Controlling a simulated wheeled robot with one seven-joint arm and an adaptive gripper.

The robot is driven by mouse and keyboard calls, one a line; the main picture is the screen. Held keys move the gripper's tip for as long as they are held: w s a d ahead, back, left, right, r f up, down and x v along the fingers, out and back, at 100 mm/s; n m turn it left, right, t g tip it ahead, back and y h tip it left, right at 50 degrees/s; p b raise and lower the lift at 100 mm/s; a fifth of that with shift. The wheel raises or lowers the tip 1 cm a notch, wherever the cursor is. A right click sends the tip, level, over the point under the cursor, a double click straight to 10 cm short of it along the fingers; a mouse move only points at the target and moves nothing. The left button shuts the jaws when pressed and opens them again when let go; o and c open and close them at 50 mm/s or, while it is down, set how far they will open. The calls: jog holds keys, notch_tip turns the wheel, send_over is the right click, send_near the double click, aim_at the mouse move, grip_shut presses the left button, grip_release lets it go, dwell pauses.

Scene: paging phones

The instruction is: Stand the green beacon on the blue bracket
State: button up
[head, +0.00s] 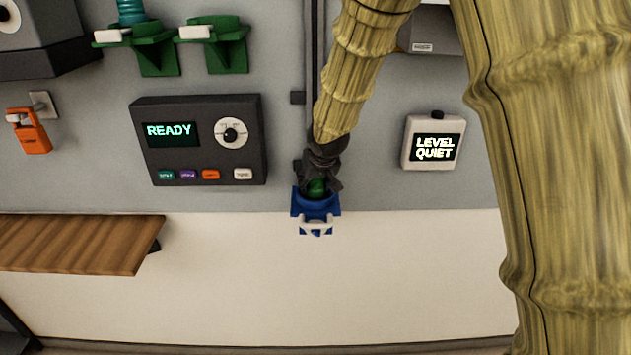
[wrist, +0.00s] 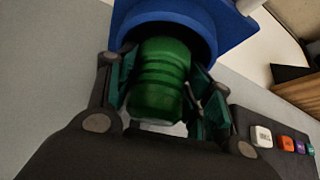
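The green beacon (wrist: 160,75) is a ribbed cylinder between the two fingers of my gripper (wrist: 163,85) in the wrist view. The fingers lie close along both sides of it and appear shut on it. In the head view my gripper (head: 318,172) points down at the blue bracket (head: 315,205) on the wall, and a bit of the beacon (head: 317,187) shows at the bracket's top. In the wrist view the beacon's far end is within the round opening of the blue bracket (wrist: 165,18). Its contact with the bracket's floor is hidden.
A dark panel reading READY (head: 198,140) is left of my gripper. A white box reading LEVEL QUIET (head: 433,142) is to the right. A wooden shelf (head: 80,243) is lower left. Green brackets (head: 215,45) and an orange device (head: 30,132) are on the wall.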

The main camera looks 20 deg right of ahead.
jog(key=o, duration=0.3)
jog(key=shift+o, duration=0.2)
jog(key=shift+r, duration=0.2)
jog(key=shift+s+r, duration=0.35)
jog(key=shift+r, duration=0.15)
jog(key=b+v, duration=0.2)
jog(key=v, duration=0.8)
jog(key=shift+s+r+b, duration=0.25)
jog(key=shift+r+b, duration=0.05)
jog(key=shift+b, duration=0.1)
